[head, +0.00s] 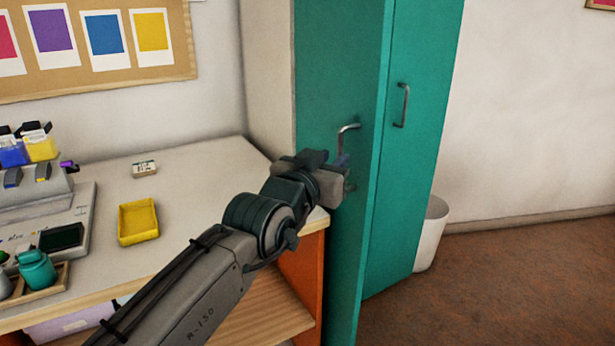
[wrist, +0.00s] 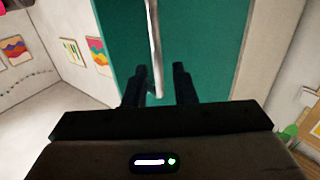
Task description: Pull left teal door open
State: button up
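The left teal door (head: 325,70) belongs to a tall cabinet right of the desk. Its right edge stands out in front of the right teal door (head: 425,60), so it looks ajar. A grey bar handle (head: 348,128) is on the left door, partly hidden by my gripper (head: 340,168). In the wrist view, the handle (wrist: 155,40) runs between the two dark fingers of my gripper (wrist: 160,72). The fingers are apart, with teal door surface (wrist: 205,50) showing on both sides of the handle. I cannot tell whether either finger touches it.
The desk (head: 200,200) on the left holds a yellow tray (head: 138,222), a small eraser-like block (head: 144,169) and a teal jar (head: 36,270). A white bin (head: 431,235) stands behind the right door. The brown floor (head: 510,290) at right is clear.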

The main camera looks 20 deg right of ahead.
jog(key=p+v, duration=0.1)
jog(key=v, duration=0.9)
